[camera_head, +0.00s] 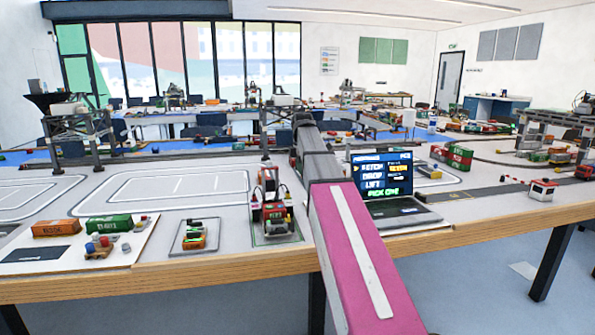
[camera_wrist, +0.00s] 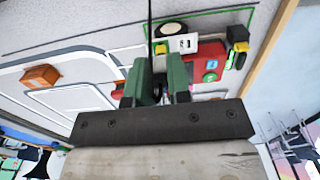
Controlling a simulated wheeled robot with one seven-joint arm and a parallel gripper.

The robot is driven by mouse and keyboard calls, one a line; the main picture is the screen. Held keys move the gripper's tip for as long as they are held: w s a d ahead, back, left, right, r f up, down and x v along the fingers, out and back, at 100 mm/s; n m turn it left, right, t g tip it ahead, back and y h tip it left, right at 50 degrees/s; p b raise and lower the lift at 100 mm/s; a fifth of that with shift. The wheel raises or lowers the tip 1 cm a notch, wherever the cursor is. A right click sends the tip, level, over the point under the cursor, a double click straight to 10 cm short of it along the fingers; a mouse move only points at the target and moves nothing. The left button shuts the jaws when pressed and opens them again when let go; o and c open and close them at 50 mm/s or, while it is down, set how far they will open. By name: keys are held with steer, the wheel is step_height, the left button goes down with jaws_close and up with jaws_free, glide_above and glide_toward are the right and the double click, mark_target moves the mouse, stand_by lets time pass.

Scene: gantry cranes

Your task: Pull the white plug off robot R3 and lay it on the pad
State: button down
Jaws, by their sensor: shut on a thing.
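A red robot with dark parts (camera_head: 272,205) stands on a green-outlined plate in front of me, left of my arm; I take it to be R3. Its red body (camera_wrist: 208,62) also shows in the wrist view, beyond the fingers, with a white block beside it. My gripper (camera_wrist: 160,92) has green fingers closed with a narrow gap on what I take to be the white plug, which the fingers mostly hide. I cannot tell whether the plug touches the robot. A dark flat pad (camera_head: 45,254) lies on the white board at the left.
The white board also holds an orange container (camera_head: 57,228), a green container (camera_head: 109,225) and small coloured parts. A small orange-green model (camera_head: 194,236) stands between board and robot. A laptop (camera_head: 388,190) is right of my arm. The wooden front edge is close.

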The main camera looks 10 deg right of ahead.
steer(key=w+d, duration=0.6)
steer(key=d, duration=0.3)
steer(key=shift+d, duration=0.2)
stand_by(0.4)
steer(key=shift+f, duration=7.55)
steer(key=shift+f, duration=0.55)
steer(key=c, duration=1)
jaws_free()
